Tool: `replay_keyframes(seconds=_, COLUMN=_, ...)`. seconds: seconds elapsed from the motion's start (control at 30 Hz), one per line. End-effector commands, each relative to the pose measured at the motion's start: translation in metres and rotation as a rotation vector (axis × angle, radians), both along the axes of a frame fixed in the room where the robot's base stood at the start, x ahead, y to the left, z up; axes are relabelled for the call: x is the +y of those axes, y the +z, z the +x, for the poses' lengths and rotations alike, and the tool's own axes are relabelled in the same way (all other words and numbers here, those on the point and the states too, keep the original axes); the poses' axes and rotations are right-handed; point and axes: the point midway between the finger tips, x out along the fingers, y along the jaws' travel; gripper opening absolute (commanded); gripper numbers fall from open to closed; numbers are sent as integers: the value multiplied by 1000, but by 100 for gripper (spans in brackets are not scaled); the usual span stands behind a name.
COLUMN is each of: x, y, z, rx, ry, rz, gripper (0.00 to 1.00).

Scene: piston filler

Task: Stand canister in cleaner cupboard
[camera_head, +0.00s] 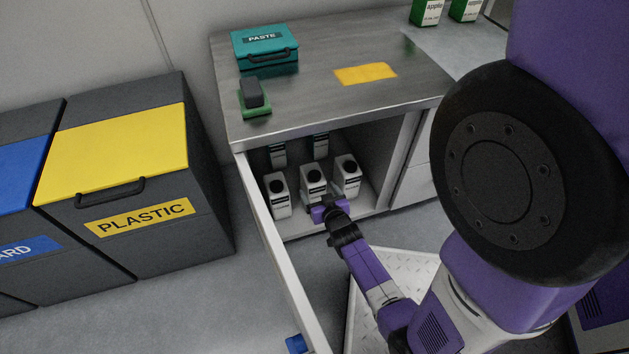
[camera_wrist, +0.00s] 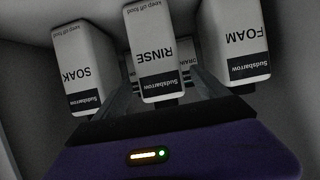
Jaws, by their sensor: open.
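The open cupboard (camera_head: 385,160) under the steel worktop holds several white canisters. Three stand upright in a front row: left canister (camera_head: 278,197), middle canister (camera_head: 314,180), right canister (camera_head: 347,176). The wrist view is upside down and shows their labels: SOAK (camera_wrist: 82,65), RINSE (camera_wrist: 154,55) and FOAM (camera_wrist: 236,45). My gripper (camera_head: 326,208) is at the front row, by the middle canister. In the wrist view its open fingers (camera_wrist: 163,85) reach to either side of the RINSE canister. Whether they touch it cannot be told.
Two more canisters stand behind, one labelled DRAIN (camera_wrist: 187,78). The cupboard door (camera_head: 283,265) stands open on the left. A teal PASTE case (camera_head: 265,45), a green-based block (camera_head: 254,97) and a yellow patch (camera_head: 365,74) are on the worktop. A PLASTIC bin (camera_head: 115,165) stands left.

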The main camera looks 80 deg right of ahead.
Motion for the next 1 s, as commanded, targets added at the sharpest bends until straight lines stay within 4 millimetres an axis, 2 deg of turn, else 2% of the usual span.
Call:
replay_keyframes(seconds=0.03, x=10, y=8, z=-5, rx=1, ry=-1, rz=3, gripper=84)
replay_keyframes(seconds=0.1, x=20, y=13, z=-11, rx=1, ry=-1, rz=3, gripper=84)
replay_keyframes(seconds=0.33, x=42, y=21, z=-22, rx=0, ry=-1, rz=1, gripper=84)
replay_keyframes(seconds=1.0, x=46, y=21, z=-24, rx=0, ry=0, rz=-1, gripper=84)
